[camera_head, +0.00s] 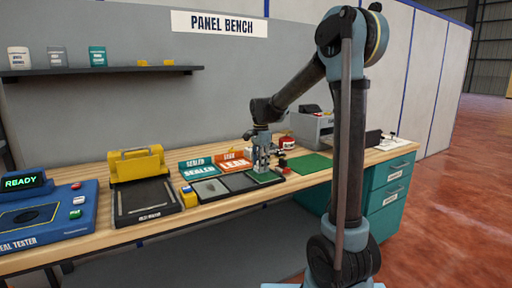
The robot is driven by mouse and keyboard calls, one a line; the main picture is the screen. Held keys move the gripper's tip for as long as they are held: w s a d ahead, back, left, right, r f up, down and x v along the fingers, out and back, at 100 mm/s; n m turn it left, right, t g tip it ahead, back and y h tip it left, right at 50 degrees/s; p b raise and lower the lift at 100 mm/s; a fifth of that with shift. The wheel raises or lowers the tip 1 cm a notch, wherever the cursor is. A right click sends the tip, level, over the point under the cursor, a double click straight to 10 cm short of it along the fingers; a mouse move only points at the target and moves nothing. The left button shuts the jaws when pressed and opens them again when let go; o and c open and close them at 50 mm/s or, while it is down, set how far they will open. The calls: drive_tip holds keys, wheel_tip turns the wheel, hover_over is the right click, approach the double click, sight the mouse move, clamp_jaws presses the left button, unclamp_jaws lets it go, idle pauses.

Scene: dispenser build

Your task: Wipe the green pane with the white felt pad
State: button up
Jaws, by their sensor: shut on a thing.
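My gripper (262,166) points down at the right end of a low black tray on the bench. It is shut on a small pale thing that looks like the white felt pad, mostly hidden by the fingers. A small green pane (265,178) lies flat in the tray's right section, directly below the gripper. I cannot tell whether the pad touches the pane. The tray's other sections hold a dark panel (239,182) and a grey panel (210,188).
Orange LEAK (233,165) and teal SEALED (198,171) trays stand behind. A green mat (310,163) lies to the right, near small red-and-white items and a grey machine (312,128). A black fixture with a yellow lid (137,163) and a blue tester (45,220) stand left.

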drive_tip(key=shift+w+a, duration=0.5)
drive_tip(key=shift+w, duration=0.15)
drive_tip(key=shift+w+d+r, duration=0.1)
drive_tip(key=shift+r, duration=1)
drive_tip(key=shift+a+r, duration=0.15)
drive_tip(key=shift+r, duration=1.3)
drive_tip(key=shift+a+r, duration=0.1)
drive_tip(key=shift+r, duration=1.3)
